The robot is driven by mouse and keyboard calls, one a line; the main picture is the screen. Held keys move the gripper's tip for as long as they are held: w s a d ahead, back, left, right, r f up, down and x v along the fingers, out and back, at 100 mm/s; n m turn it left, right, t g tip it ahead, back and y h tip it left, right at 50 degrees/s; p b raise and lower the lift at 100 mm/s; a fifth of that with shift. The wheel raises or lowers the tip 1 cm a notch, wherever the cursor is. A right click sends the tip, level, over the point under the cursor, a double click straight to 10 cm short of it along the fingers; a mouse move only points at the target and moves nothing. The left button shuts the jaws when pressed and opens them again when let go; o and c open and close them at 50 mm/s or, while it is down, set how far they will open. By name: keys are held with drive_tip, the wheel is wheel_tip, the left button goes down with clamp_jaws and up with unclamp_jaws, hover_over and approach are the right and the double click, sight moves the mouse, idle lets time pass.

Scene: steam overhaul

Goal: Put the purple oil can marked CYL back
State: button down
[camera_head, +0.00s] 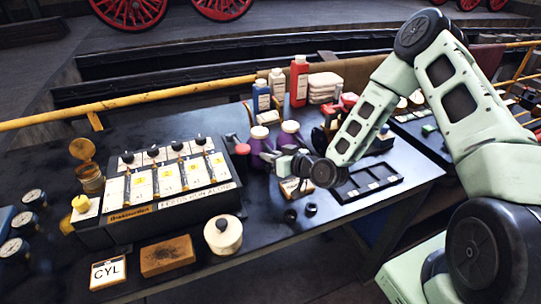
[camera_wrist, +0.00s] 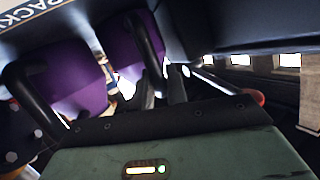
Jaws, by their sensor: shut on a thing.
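Two purple oil cans with pale lids stand close together behind my gripper, a left one (camera_head: 257,145) and a right one (camera_head: 289,139). My gripper (camera_head: 284,160) is low in front of them. In the wrist view the right purple can (camera_wrist: 134,50) has its black handle running down to my dark fingers (camera_wrist: 163,98), which look shut on that handle. The other purple can (camera_wrist: 68,78), also with a black handle, is at the left. No CYL marking on either can is readable.
A sloped black panel of cards and knobs (camera_head: 160,185) is left of the cans. A brown block (camera_head: 167,256) and a round cream tin (camera_head: 223,235) are in front of it. Blue (camera_head: 262,97) and red (camera_head: 299,82) bottles stand behind. A black tray (camera_head: 370,184) lies right.

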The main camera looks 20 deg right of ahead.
drive_tip(key=c, duration=1.4)
unclamp_jaws()
drive_tip(key=b+v, duration=0.2)
drive_tip(key=v, duration=0.9)
drive_tip(key=s+a+r+n+g+h, duration=0.25)
drive_tip(key=s+a+n+g, duration=0.25)
drive_tip(key=s+a+g, duration=0.4)
drive_tip(key=s+a+r+g+h, duration=0.1)
drive_tip(key=s+a+r, duration=0.1)
drive_tip(key=s, duration=0.3)
drive_tip(key=s+a+r+g+h, duration=0.1)
drive_tip(key=s+a+r+g, duration=0.1)
drive_tip(key=s+r, duration=0.3)
drive_tip(key=s+a+r+g+h, duration=0.1)
drive_tip(key=s+a+r, duration=0.1)
drive_tip(key=s+r, duration=0.2)
drive_tip(key=shift+s, duration=1.55)
